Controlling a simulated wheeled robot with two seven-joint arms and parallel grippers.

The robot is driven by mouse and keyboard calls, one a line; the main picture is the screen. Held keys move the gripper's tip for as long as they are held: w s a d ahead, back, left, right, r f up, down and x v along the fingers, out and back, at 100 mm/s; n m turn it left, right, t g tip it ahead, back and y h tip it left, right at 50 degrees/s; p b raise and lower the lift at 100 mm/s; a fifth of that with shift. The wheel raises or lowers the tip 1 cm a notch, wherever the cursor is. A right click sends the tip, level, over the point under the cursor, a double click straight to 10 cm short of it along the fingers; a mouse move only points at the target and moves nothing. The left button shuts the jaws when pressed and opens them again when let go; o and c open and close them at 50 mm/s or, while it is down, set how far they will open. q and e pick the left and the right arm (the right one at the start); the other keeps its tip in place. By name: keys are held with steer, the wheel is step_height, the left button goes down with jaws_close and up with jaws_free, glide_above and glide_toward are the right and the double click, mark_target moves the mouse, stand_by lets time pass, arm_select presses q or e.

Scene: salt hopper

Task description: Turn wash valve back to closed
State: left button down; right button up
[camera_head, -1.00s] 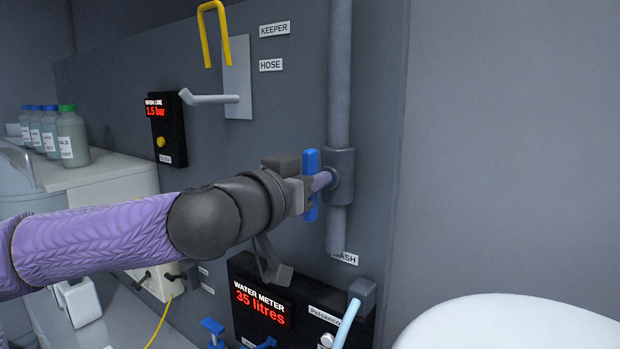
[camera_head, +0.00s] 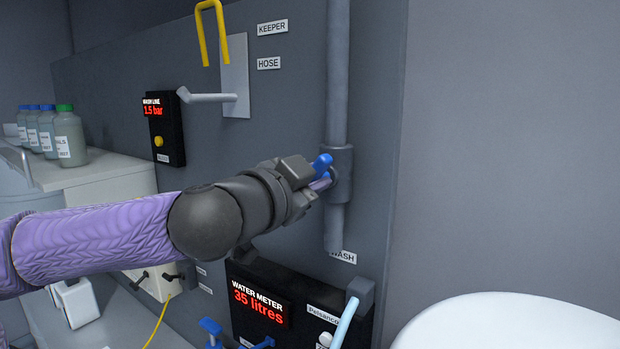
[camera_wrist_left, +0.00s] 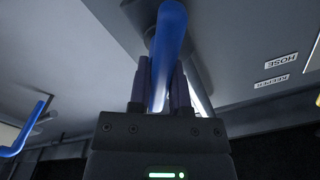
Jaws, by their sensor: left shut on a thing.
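The wash valve's blue handle (camera_head: 322,163) is on the grey vertical pipe (camera_head: 339,70), above the WASH label (camera_head: 343,257). My left gripper (camera_head: 318,176) is shut on the handle. In the head view the handle is tilted and the gripper's jaws hide much of it. In the left wrist view the blue handle (camera_wrist_left: 168,45) runs between the two fingers (camera_wrist_left: 160,85) of my gripper. My right gripper is in neither view.
A water meter (camera_head: 268,305) reading 35 litres is below the arm. A wash line display (camera_head: 160,125) reads 1.5 bar. A yellow hook (camera_head: 226,45) and a grey lever (camera_head: 210,97) stick out from the panel. A white rounded object (camera_head: 510,325) is at lower right.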

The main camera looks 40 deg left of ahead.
arm_select(q)
steer(key=m, duration=0.5)
steer(key=shift+d+f+m, duration=0.15)
steer(key=shift+d+m, duration=0.05)
steer(key=shift+m, duration=0.1)
steer(key=shift+f+m, duration=0.2)
steer(key=shift+m, duration=2.1)
steer(key=c, duration=0.6)
jaws_free()
steer(key=shift+o, duration=0.2)
